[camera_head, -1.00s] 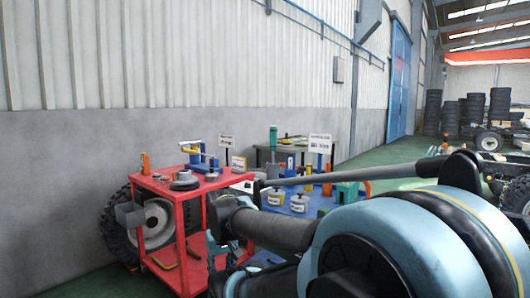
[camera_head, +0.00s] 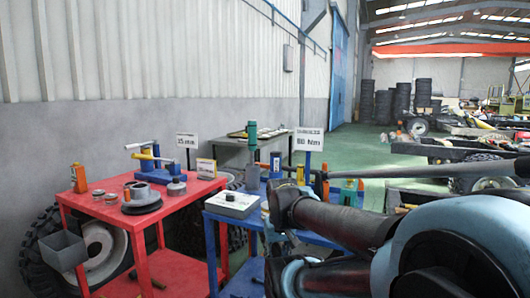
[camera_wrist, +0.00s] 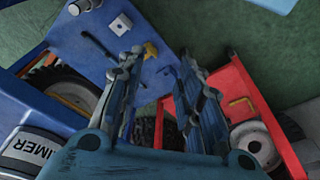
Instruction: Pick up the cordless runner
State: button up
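I cannot tell for sure which item is the cordless runner. A tall green upright item (camera_head: 252,142) stands at the back of the blue cart (camera_head: 225,222), and a small orange item (camera_head: 79,178) stands on the red cart (camera_head: 115,215). My gripper (camera_wrist: 160,72) points down in the wrist view with its two teal fingers apart and nothing between them. Below it are a blue surface with a small white block (camera_wrist: 121,25) and a yellow piece (camera_wrist: 150,50), and the red cart's frame (camera_wrist: 250,105). In the head view my arm hides part of the blue cart.
A blue and yellow tool (camera_head: 148,160), a dark disc with a hub (camera_head: 142,200) and a grey bin (camera_head: 62,250) are at the red cart. Large tyres stand by the wall. Green floor (camera_head: 360,150) is open behind.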

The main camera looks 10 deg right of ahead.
jog(key=shift+w, duration=0.15)
jog(key=shift+o, duration=1)
jog(key=o, duration=0.4)
notch_tip(320, 180, up, 3)
jog(key=shift+w+f, duration=0.15)
jog(key=shift+f, duration=0.05)
jog(key=shift+o, duration=0.2)
jog(key=w+d+r+n+t+y, duration=0.15)
jog(key=w+r+t, duration=0.25)
jog(key=w+r, duration=4.4)
send_near(252, 123)
jog(key=shift+h, duration=0.25)
jog(key=w+f, duration=0.2)
jog(key=w, duration=0.1)
jog(key=w+f, duration=0.1)
jog(key=w, duration=0.1)
jog(key=shift+a+f, duration=0.3)
jog(key=shift+a, duration=0.05)
jog(key=shift+d+x, duration=0.1)
jog(key=shift+x, duration=1.3)
jog(key=shift+d+x, duration=0.15)
jog(key=shift+x, duration=1.25)
